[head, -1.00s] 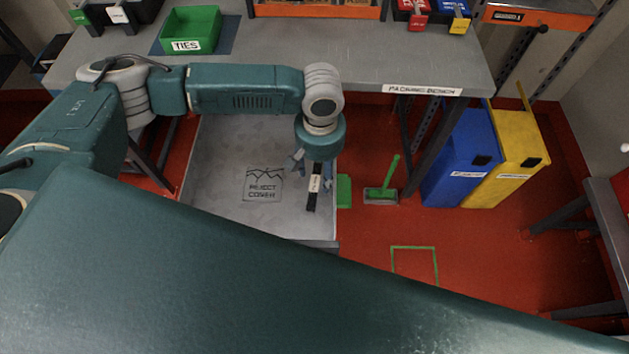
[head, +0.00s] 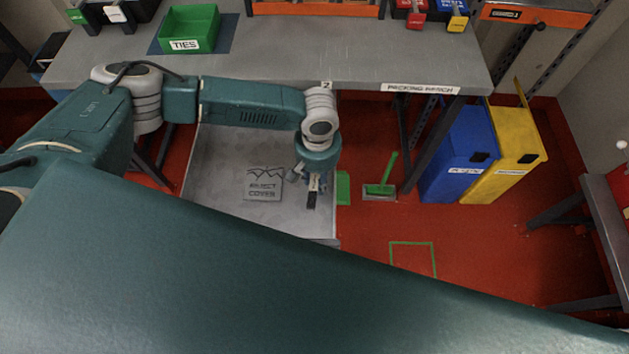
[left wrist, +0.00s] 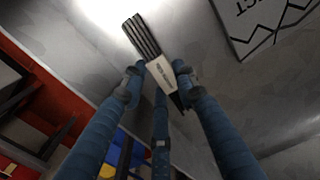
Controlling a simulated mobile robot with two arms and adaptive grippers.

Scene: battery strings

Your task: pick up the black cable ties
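The black cable ties (head: 312,200) are a slim bundle with a white band. They lie on the grey surface near its right edge in the head view. In the left wrist view the dark strands of the cable ties (left wrist: 141,36) point up and left, with the printed white band below. My left gripper (head: 312,184) is low over the bundle. Its blue fingers (left wrist: 158,72) stand apart on either side of the white band, with a third finger below. I see no clear grip on it. The fingers hide part of the bundle. My right gripper is not in view.
A grey panel with printed lettering (head: 263,187) lies left of the ties. The packing bench (head: 340,65) runs behind, with a green TIES bin (head: 189,30) on it. Blue (head: 459,160) and yellow (head: 505,165) bins stand right.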

